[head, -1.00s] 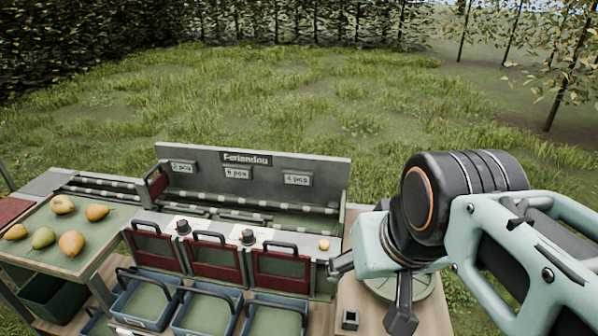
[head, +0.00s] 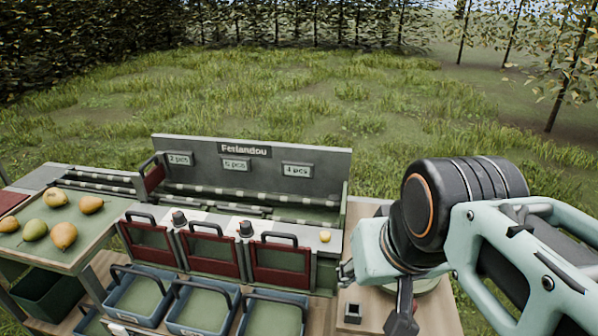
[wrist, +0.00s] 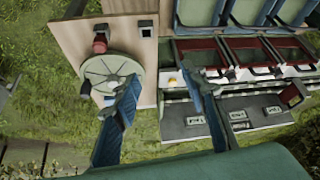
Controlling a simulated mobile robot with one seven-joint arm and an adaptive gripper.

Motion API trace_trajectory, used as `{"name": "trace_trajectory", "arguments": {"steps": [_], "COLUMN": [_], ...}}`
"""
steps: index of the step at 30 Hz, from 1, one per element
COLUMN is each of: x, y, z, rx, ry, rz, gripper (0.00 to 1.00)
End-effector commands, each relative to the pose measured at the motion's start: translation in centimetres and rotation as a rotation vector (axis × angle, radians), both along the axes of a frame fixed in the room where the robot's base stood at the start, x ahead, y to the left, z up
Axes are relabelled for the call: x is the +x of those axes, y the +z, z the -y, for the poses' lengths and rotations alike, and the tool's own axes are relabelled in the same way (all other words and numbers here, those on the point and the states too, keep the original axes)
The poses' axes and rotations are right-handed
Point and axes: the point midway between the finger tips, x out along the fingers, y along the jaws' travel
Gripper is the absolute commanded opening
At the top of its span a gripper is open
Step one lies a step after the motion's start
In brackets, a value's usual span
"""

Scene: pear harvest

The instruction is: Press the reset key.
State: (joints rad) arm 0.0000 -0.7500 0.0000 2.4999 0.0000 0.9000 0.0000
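A small yellow round key (head: 325,236) sits on the right end of the sorting station's front ledge, right of the red gates. It also shows in the wrist view (wrist: 172,81). No reset lettering is readable on it. My gripper (head: 374,300) is open and empty, over the right part of the station, right of and nearer than the yellow key. In the wrist view its two fingers (wrist: 158,80) are spread wide, and the yellow key appears between their tips, with a gap I cannot judge. A small dark square box (head: 352,312) stands on the wooden top below.
Dark knobs (head: 179,218) stand between the red gates (head: 208,253). Blue bins (head: 203,308) with handles hang in front. A tray (head: 80,235) of pears is at left. A round green disc (wrist: 110,72) with a red-topped knob beside it (wrist: 99,43) lies near my left finger.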

Motion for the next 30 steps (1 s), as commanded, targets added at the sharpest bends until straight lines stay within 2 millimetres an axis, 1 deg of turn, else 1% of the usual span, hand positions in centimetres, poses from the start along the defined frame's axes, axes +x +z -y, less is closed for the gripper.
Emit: {"name": "trace_trajectory", "arguments": {"steps": [1,9,10,30], "x": [-0.01,0.00,0.00,0.00], "y": [0.00,-0.01,-0.01,-0.01], "z": [0.00,0.00,0.00,0.00], "rx": [0.000,0.000,0.000,0.000], "ry": [0.000,0.000,0.000,0.000], "rz": [0.000,0.000,0.000,0.000], "gripper": [0.31,0.02,0.00,0.00]}}
